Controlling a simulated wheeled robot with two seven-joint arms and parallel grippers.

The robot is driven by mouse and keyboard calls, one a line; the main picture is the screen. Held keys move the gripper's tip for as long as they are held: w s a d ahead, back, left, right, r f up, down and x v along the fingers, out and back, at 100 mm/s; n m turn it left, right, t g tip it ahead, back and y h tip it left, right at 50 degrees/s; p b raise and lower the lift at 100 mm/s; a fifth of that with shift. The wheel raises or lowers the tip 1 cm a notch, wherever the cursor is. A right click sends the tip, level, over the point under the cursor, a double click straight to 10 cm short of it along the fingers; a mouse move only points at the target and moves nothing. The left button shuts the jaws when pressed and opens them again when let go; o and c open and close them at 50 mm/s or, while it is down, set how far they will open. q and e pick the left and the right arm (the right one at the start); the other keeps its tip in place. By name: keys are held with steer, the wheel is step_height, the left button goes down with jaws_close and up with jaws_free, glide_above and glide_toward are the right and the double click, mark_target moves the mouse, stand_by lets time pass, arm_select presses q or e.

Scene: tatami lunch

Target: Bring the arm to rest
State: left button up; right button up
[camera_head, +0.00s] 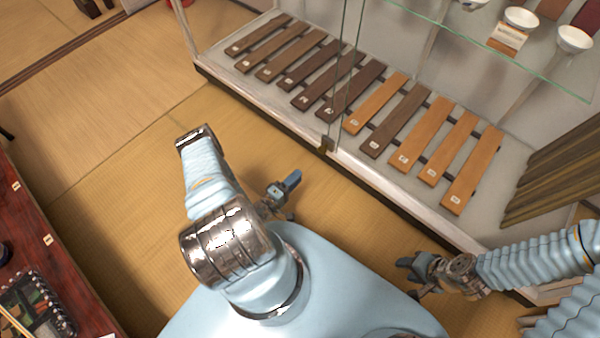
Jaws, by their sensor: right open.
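My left arm (207,175) is folded above my pale blue base, at the middle of the head view. My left gripper (289,192) shows just right of that arm, over the tatami floor; its fingers are too small and partly hidden to tell whether they are open. My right arm (530,260) comes in from the right edge. My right gripper (409,277) points left beside my base, open and with nothing seen between its fingers.
A glass display case (375,178) with several wooden bars runs diagonally along the right, close to both grippers. White bowls (521,18) stand on its glass shelf. A dark red table (40,235) is at the left. Tatami floor (105,180) between them is clear.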

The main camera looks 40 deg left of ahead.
stand_by(0.5)
arm_select(q)
steer(key=s+d+r+m+g+h, duration=0.2)
steer(key=d+g+h, duration=0.2)
steer(key=d, duration=0.3)
steer(key=s+d+r+m+g+h, duration=0.1)
steer(key=d+r+m+g+h, duration=0.15)
steer(key=d+g+h, duration=0.35)
steer(key=s+d+r+m+g+h, duration=0.1)
steer(key=s+d+m+g+h, duration=0.15)
steer(key=d, duration=0.55)
steer(key=s+d+r+m+g+y, duration=0.15)
steer(key=s+m+g+y, duration=0.3)
steer(key=s+g, duration=0.5)
steer(key=w+r+m+t+y, duration=0.3)
steer(key=w+r+t+y, duration=0.1)
steer(key=w+y, duration=0.1)
steer(key=shift+w+m+t, duration=0.3)
steer(key=shift+w+m, duration=0.05)
steer(key=shift+w, duration=0.5)
steer(key=shift+a, duration=0.1)
